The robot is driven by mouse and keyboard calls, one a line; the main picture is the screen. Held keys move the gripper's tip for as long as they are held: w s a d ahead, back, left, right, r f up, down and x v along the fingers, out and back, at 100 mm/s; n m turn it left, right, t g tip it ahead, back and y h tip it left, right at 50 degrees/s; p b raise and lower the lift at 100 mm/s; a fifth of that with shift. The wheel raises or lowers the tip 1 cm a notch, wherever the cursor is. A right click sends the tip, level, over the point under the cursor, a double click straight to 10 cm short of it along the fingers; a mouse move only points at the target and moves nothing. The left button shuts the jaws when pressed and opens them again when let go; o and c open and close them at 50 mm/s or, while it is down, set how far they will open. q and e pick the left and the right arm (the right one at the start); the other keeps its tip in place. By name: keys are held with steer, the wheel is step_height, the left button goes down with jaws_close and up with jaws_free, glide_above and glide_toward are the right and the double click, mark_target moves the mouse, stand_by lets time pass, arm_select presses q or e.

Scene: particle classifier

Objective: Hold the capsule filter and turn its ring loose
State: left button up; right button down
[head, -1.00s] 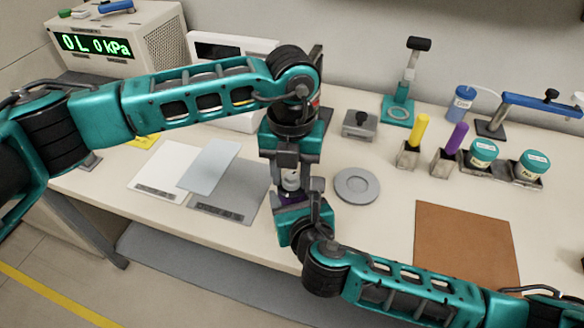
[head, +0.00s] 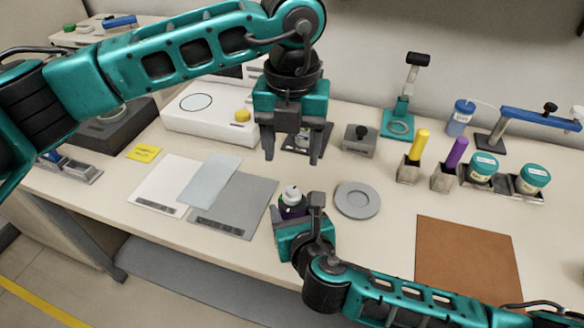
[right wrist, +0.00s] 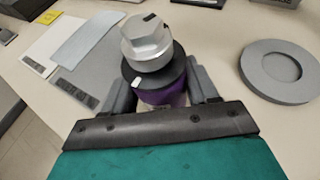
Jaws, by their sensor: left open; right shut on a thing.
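The capsule filter (head: 291,203) stands upright in my right gripper (head: 299,212), near the table's front edge. In the right wrist view it has a purple body (right wrist: 165,97), a dark ring (right wrist: 168,72) with a white mark at its front left, and a silver hexagonal top (right wrist: 146,42). My right gripper's fingers (right wrist: 163,93) are shut on the purple body from both sides. My left gripper (head: 292,158) is open and empty, pointing down above and behind the filter, clear of it. The filter's lower part is hidden by my right gripper.
A round grey dish (head: 357,200) lies just right of the filter, and a grey mat (head: 236,205) lies to its left. A brown mat (head: 467,255) is at the front right.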

arm_select(q)
steer(key=shift+r, duration=1.4)
arm_select(e)
steer(key=shift+c, duration=1.1)
jaws_free()
